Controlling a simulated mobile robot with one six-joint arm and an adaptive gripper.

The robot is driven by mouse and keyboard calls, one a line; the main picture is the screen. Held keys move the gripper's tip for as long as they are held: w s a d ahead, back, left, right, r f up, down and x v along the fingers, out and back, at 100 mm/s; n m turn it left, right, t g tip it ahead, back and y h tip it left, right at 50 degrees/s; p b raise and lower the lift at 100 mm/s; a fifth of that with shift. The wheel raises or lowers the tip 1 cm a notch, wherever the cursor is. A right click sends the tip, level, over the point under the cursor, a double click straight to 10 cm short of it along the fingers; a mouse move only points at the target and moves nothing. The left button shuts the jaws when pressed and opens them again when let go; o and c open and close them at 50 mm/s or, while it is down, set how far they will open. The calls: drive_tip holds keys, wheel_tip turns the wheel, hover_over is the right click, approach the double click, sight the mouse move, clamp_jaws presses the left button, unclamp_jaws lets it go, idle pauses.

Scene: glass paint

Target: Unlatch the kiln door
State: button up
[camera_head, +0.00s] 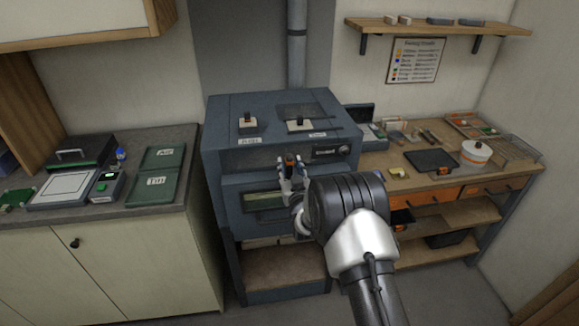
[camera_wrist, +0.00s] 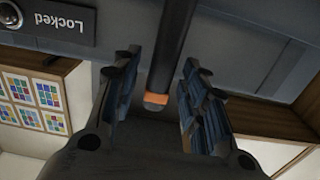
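The blue-grey kiln (camera_head: 222,150) stands in the middle of the head view, with a door and a narrow window (camera_head: 262,201) on its front. A black latch lever (camera_head: 290,160) with an orange end is at the front; it also shows in the wrist view (camera_wrist: 173,50). My gripper (camera_head: 291,178) is in front of it. In the wrist view my gripper (camera_wrist: 158,85) is open, one finger on each side of the lever's orange end, with visible gaps. A "Locked" plate (camera_wrist: 60,22) appears upside down there. My arm hides part of the kiln's right front.
Two switches (camera_head: 247,122) (camera_head: 299,123) sit on the kiln's top. A workbench (camera_head: 395,184) with trays and a white pot (camera_head: 476,152) stands at right. Open floor lies in front.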

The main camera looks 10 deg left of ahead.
drive_tip(key=shift+w+a, duration=0.1)
drive_tip(key=shift+w, duration=0.4)
drive_tip(key=shift+c, duration=0.5)
clamp_jaws()
